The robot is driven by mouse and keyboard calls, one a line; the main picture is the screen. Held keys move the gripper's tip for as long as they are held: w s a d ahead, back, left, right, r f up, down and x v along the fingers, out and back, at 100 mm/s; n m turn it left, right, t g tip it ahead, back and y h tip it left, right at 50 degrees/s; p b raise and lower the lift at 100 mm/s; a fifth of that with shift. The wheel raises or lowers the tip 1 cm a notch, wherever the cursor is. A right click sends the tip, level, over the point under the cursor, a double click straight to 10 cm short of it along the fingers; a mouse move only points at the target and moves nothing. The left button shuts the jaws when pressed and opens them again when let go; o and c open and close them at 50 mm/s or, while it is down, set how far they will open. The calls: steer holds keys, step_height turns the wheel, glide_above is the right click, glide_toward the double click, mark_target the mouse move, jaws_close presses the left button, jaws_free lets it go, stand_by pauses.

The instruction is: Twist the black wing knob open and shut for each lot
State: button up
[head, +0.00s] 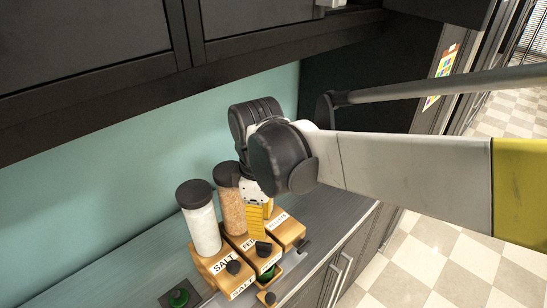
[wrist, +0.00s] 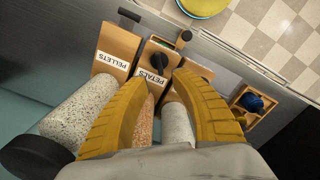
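Wooden dispensers labelled SALT, PETALS and PELLETS stand side by side, with a clear jar of white grains (head: 204,231) on the salt one. A jar of tan contents (head: 228,190) stands to its right. My gripper (wrist: 160,79) is open, with its yellow fingers pointing down at the PETALS dispenser (wrist: 146,88). A black knob (wrist: 158,62) on that dispenser lies just ahead of and between the fingertips; I cannot tell whether they touch it. Another black knob (head: 234,267) is on the SALT dispenser (head: 208,264). My arm partly hides the jars behind it in the head view.
Below the petals dispenser, a green item (head: 266,274) shows by a small wooden part with a black knob (head: 270,298). Another green item (head: 178,298) sits at the counter's left front. In the wrist view, a dark blue item (wrist: 253,102) lies in a wooden holder at right.

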steer(key=shift+r, duration=1.7)
step_height(320, 180, up, 9)
steer(key=p, duration=0.8)
glide_above(262, 243)
steer(key=s+d, duration=0.2)
steer(key=s, duration=0.1)
steer(key=shift+w+a, duration=0.25)
steer(key=s+d+f+m+t+b, duration=0.1)
steer(key=d+f+m+t+b, duration=0.2)
steer(key=d+f+m+b, duration=0.5)
steer(key=s+d+f+m+t+b, duration=0.2)
steer(key=d+f+m+t+b, duration=0.2)
steer(key=d+f+m+b, duration=0.5)
steer(key=d+f, duration=0.1)
steer(key=d, duration=0.6)
steer(key=shift+d+f, duration=0.15)
steer(key=shift+f, duration=0.2)
